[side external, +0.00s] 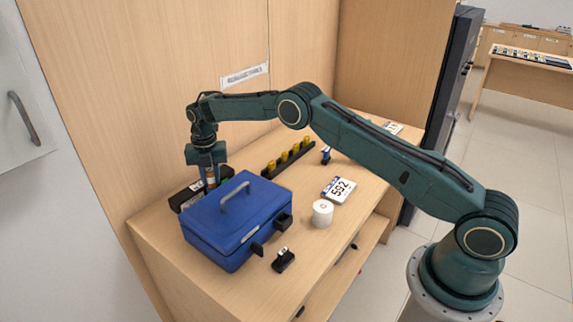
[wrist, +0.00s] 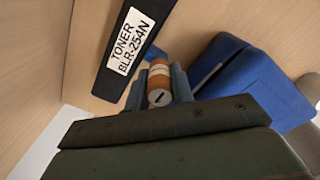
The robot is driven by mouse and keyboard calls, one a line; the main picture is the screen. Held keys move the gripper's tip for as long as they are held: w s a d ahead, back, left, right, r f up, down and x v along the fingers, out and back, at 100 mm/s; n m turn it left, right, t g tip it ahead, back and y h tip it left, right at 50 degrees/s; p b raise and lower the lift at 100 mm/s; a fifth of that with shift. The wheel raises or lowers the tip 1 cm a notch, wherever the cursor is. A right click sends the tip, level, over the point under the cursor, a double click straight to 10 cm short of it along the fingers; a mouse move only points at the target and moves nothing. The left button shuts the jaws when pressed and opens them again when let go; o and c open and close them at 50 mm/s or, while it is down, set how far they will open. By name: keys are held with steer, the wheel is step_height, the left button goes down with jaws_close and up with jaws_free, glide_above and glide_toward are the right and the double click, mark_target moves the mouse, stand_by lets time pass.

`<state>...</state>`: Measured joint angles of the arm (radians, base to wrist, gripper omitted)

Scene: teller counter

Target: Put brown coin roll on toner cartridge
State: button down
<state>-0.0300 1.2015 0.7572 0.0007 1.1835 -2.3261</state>
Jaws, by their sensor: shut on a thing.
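The toner cartridge (wrist: 126,42) is a long black box with a white label reading "TONER BLR-254N". In the side view the cartridge (side external: 187,193) lies at the back left of the counter, partly behind the blue box. My gripper (wrist: 164,84) is shut on the brown coin roll (wrist: 159,78), an orange-brown cylinder with a pale band and a white end. In the side view my gripper (side external: 210,180) points down near the cartridge's right end, with the coin roll barely visible between its fingers. I cannot tell whether the roll touches anything below.
A blue cash box (side external: 238,222) with a raised handle stands close in front of my gripper. A black rack with yellow pieces (side external: 284,157), a numbered plate (side external: 338,189), a white roll (side external: 322,213) and a small black object (side external: 283,260) are on the counter. A wooden wall stands behind.

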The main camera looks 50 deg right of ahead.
mark_target(209, 170)
steer(key=shift+f, duration=0.35)
steer(key=shift+f, duration=0.1)
steer(key=c, duration=1.2)
jaws_free()
step_height(209, 170, up, 12)
steer(key=shift+f, duration=0.15)
steer(key=shift+r, duration=0.3)
